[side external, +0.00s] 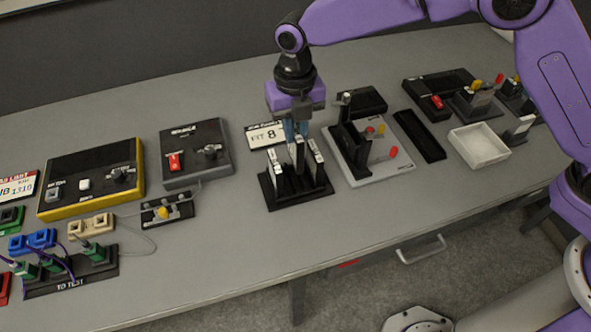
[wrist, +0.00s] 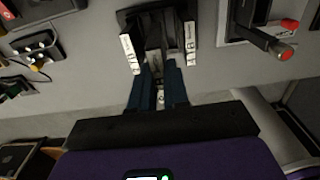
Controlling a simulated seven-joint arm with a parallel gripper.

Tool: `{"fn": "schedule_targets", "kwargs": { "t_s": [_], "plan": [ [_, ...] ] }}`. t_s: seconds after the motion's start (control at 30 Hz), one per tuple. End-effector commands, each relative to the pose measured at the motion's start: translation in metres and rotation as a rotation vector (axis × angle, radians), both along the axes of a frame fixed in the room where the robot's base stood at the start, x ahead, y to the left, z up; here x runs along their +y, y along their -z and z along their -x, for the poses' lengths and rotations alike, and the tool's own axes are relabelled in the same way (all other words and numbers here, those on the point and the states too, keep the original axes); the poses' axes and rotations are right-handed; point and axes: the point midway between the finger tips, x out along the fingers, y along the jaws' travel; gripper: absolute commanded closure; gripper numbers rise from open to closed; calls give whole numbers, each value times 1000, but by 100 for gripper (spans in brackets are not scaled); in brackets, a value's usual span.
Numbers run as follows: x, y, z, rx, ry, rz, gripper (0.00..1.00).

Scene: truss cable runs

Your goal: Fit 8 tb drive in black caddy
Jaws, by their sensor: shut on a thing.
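My gripper (side external: 296,132) points down over a black rack (side external: 300,199) and is shut on the middle drive (side external: 297,153), a dark upright block with a pale top. The fingers also show in the wrist view (wrist: 158,72), one on each side of this drive. Two drives with white labelled edges stand beside it, a left one (side external: 274,163) and a right one (side external: 316,152). I cannot tell whether the held drive still touches the rack. The capacity labels are too small to read. A black upright holder (side external: 347,140) stands on a grey base to the right; I cannot tell if it is the caddy.
A card reading "FIT 8" (side external: 266,135) stands behind the rack. The grey base (side external: 385,166) carries red and yellow parts. A black tray (side external: 420,135) and a white bin (side external: 479,146) are farther right. Control boxes (side external: 195,152) stand left. The table front is clear.

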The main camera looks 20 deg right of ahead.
Motion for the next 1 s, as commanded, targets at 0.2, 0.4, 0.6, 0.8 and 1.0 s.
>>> {"fn": "schedule_targets", "kwargs": {
  "t_s": [0.2, 0.4, 0.6, 0.8, 1.0],
  "plan": [
    [0, -14, 0, -1, 0, -1, 100],
    [0, -14, 0, 0, 0, 0, 100],
    [0, -21, 0, -1, 0, -1, 100],
    [1, -59, 0, -4, -1, -4, 100],
    [1, -98, 0, -4, -1, -4, 100]
  ]
}}
